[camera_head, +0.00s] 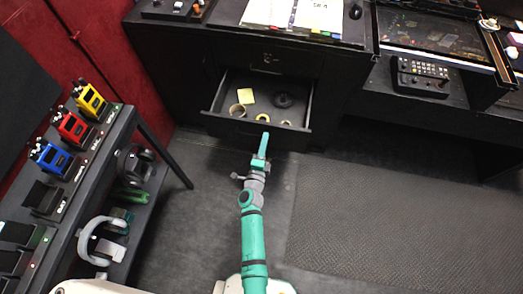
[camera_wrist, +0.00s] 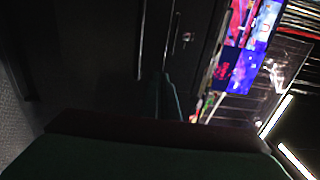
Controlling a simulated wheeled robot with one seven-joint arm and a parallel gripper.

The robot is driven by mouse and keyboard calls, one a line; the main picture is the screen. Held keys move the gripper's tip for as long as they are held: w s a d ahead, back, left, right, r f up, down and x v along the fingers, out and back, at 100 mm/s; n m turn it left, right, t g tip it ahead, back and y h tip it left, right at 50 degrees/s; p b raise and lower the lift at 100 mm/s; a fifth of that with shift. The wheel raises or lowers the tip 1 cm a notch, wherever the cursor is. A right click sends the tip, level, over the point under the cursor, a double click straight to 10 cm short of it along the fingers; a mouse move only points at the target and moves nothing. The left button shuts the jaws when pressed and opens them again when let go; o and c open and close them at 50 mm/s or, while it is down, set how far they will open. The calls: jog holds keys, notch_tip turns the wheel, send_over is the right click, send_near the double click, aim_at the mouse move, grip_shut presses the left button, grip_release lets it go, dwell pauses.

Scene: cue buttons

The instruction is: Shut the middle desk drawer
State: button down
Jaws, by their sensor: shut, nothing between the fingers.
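A dark desk drawer (camera_head: 222,96) stands pulled out below a closed drawer front with a handle (camera_head: 265,64). Inside it lie a roll of tape (camera_head: 237,110), a yellow note (camera_head: 246,96), a round black item (camera_head: 284,100) and small rings. My gripper (camera_head: 265,137) is shut and empty, with its teal tip at the drawer's front panel in the head view. I cannot tell whether it touches the panel. In the wrist view, my gripper's dark green shape (camera_wrist: 150,160) fills the bottom, and the dark furniture beyond is hard to make out.
A rack (camera_head: 110,130) with yellow, red and blue radios and headphones stands at the left. Papers (camera_head: 290,14) lie on the desktop (camera_head: 215,28). A control panel (camera_head: 420,75) is at the right. Open floor with a ribbed mat (camera_head: 390,225) lies at the lower right.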

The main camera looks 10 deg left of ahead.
aim_at(268, 126)
jog(key=shift+w+d, duration=0.2)
jog(key=shift+w, duration=0.4)
jog(key=shift+w+d, duration=0.15)
jog(key=shift+w, duration=0.4)
jog(key=shift+w+a, duration=0.1)
jog(key=shift+w, duration=0.2)
jog(key=shift+w+a, duration=0.25)
jog(key=shift+d, duration=0.1)
